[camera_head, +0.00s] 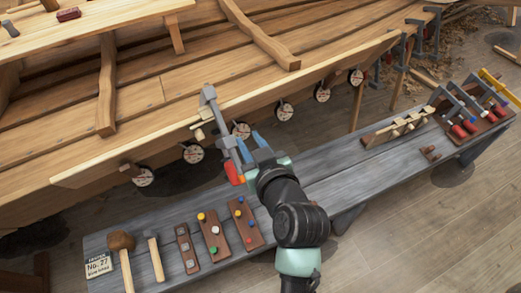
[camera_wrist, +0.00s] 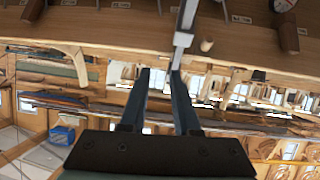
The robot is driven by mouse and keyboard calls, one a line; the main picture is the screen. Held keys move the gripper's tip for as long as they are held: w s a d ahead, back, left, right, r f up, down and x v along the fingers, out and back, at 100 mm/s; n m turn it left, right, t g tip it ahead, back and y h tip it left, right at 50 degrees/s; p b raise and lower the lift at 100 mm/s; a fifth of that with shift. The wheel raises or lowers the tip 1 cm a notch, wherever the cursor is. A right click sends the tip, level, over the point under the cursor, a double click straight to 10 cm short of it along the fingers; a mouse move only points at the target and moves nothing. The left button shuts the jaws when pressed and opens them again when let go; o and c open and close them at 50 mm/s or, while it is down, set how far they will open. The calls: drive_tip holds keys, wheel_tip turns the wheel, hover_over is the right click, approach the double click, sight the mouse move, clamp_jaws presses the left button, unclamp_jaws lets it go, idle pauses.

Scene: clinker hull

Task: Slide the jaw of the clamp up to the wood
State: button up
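The clamp (camera_head: 213,112) is a grey metal bar clamp at the plank edge of the hull (camera_head: 290,84). Its upper end rises above the edge, and a red handle (camera_head: 232,173) shows low beside my gripper. My gripper (camera_head: 250,143) has blue fingers at the clamp's lower right. In the wrist view the two fingers (camera_wrist: 160,72) stand apart with a clear gap. The clamp's bar (camera_wrist: 187,20) comes down to the right fingertip; I cannot tell whether they touch. The sliding jaw is hard to make out, and so is its gap to the wood.
A grey bench (camera_head: 340,190) runs below the hull. It carries a mallet (camera_head: 121,243), a hammer (camera_head: 154,256), boards with coloured pegs (camera_head: 213,234), a wooden rack (camera_head: 398,128) and spare clamps (camera_head: 462,124). Round discs (camera_head: 241,130) line the hull edge. Other clamps (camera_head: 417,35) hang at the right.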

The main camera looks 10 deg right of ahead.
sight(230, 143)
drive_tip(key=shift+s+f+g+p, duration=0.75)
drive_tip(key=shift+s+g+p, duration=0.95)
drive_tip(key=shift+s+p, duration=2.35)
drive_tip(key=shift+y, duration=0.4)
drive_tip(key=b+x, duration=0.2)
drive_tip(key=x, duration=0.2)
drive_tip(key=b+x, duration=0.2)
drive_tip(key=x, duration=0.2)
drive_tip(key=d+b+x, duration=0.1)
drive_tip(key=b+x, duration=0.1)
drive_tip(key=x, duration=0.1)
drive_tip(key=shift+w+a+f+b, duration=0.2)
drive_tip(key=shift+w+b, duration=0.2)
drive_tip(key=shift+w, duration=0.15)
drive_tip(key=shift+w+a+f+b, duration=0.15)
drive_tip(key=shift+w+f+b, duration=0.1)
drive_tip(key=shift+w+b, duration=0.15)
drive_tip(key=shift+c, duration=0.4)
drive_tip(key=shift+w+a+r, duration=0.2)
drive_tip(key=shift+w, duration=0.2)
drive_tip(key=shift+w+a+r, duration=0.15)
drive_tip(key=shift+w, duration=0.25)
drive_tip(key=shift+w+a+r+p, duration=0.15)
drive_tip(key=shift+w+a+r, duration=0.1)
drive_tip(key=shift+w+r, duration=0.2)
drive_tip(key=shift+w+a+r+p, duration=0.15)
drive_tip(key=shift+w+a+r, duration=0.05)
drive_tip(key=shift+w+r, duration=0.25)
drive_tip(key=shift+s+d+f, duration=0.1)
